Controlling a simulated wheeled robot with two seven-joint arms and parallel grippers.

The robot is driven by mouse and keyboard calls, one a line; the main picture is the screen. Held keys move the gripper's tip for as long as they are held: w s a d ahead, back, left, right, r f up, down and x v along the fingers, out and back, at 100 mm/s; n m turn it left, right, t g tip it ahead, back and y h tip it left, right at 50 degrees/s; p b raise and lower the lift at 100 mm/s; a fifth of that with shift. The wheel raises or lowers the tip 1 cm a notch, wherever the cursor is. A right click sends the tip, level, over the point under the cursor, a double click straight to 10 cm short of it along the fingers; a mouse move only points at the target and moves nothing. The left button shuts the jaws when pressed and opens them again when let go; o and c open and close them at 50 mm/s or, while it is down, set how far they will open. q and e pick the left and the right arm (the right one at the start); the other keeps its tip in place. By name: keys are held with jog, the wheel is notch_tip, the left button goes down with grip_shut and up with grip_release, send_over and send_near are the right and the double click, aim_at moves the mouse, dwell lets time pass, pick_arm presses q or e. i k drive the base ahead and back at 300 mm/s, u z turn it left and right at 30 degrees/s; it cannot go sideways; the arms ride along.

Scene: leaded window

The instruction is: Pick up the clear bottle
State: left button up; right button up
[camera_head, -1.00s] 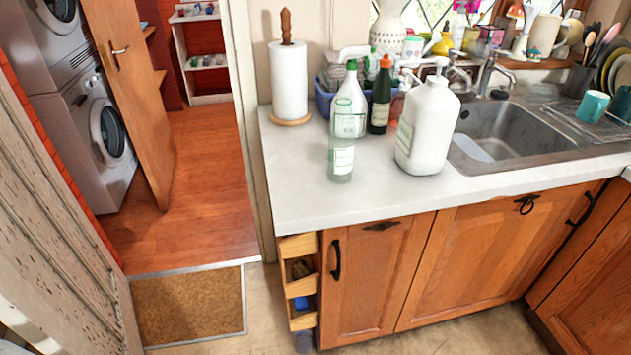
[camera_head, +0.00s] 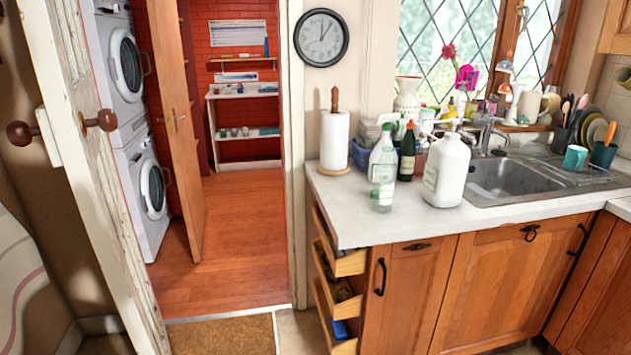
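A clear bottle (camera_head: 383,172) with a pale label stands upright on the white countertop (camera_head: 352,216), left of the sink. It looks like a spray-type bottle shape, and a smaller clear part overlaps its lower front, so I cannot tell whether this is one bottle or two. A dark green bottle with an orange-red cap (camera_head: 407,152) stands just behind it to the right. A large white pump jug (camera_head: 446,172) stands to its right. Neither of my grippers shows in the head view.
A paper towel roll (camera_head: 334,142) stands at the counter's left end. Open narrow drawers (camera_head: 343,262) stick out below that end. The sink (camera_head: 500,178) lies right of the jug. An open doorway and floor (camera_head: 235,240) lie left. The counter's front left is clear.

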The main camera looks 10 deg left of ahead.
aim_at(385, 168)
jog(key=u, duration=0.45)
jog(key=i, duration=0.85)
